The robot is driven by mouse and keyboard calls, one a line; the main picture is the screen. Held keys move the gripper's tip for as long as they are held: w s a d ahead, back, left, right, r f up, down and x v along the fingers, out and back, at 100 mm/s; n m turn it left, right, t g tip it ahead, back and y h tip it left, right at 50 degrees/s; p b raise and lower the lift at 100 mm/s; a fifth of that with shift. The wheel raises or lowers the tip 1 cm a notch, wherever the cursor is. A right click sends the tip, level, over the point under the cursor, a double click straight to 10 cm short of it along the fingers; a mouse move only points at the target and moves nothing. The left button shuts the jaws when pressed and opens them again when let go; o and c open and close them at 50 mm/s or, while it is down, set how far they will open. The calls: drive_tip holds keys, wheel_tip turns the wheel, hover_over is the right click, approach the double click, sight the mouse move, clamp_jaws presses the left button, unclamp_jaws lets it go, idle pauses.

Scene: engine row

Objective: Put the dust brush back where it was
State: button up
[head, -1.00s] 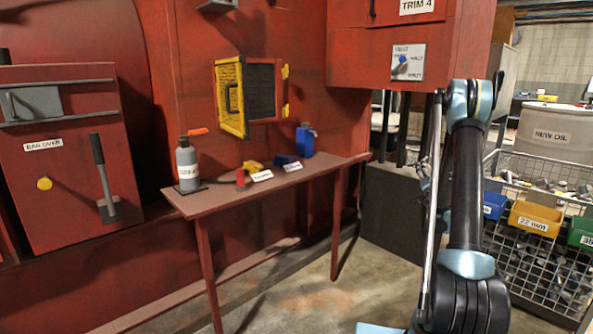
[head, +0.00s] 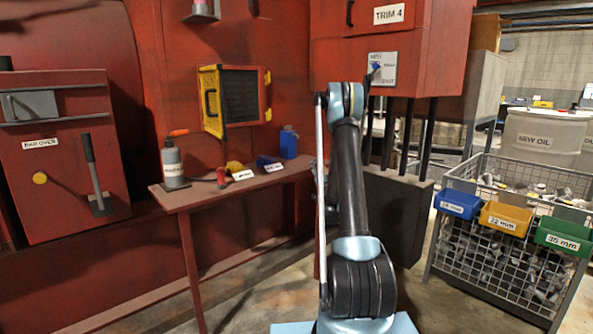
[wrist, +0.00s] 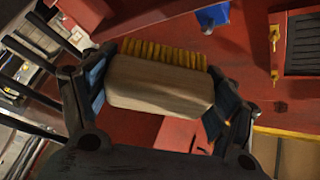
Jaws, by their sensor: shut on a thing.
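The dust brush (wrist: 155,84) has a pale wooden block and a row of yellow bristles. In the wrist view my gripper (wrist: 160,98) is shut on it, with a dark finger at each end of the block and the bristles pointing away. In the head view my arm rises at the middle, and the gripper and brush cannot be made out there. The red shelf (head: 200,196) along the red wall carries small white label cards (head: 243,175); their words are too small to read.
On the shelf stand a grey bottle (head: 172,162), a red item (head: 222,177), a yellow item (head: 234,167), a small blue item (head: 265,161) and a blue bottle (head: 288,143). A yellow-framed hatch (head: 212,102) hangs open above. A wire cage (head: 500,265) with bins stands right.

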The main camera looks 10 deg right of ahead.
drive_tip(key=shift+a, duration=0.15)
drive_tip(key=shift+w+a+r+g, duration=0.3)
drive_tip(key=shift+w+r+g, duration=0.05)
drive_tip(key=shift+w, duration=0.35)
drive_tip(key=shift+w+a+r+g, duration=0.3)
drive_tip(key=shift+w+r+g, duration=0.05)
drive_tip(key=shift+w, duration=0.3)
drive_tip(key=shift+w+a+r+g+h, duration=0.45)
drive_tip(key=shift+w+r+g+h, duration=0.1)
drive_tip(key=shift+w+g, duration=0.25)
drive_tip(key=shift+d, duration=0.25)
drive_tip(key=shift+w+a+r+g, duration=0.2)
drive_tip(key=shift+a+g, duration=0.1)
drive_tip(key=shift+g, duration=0.1)
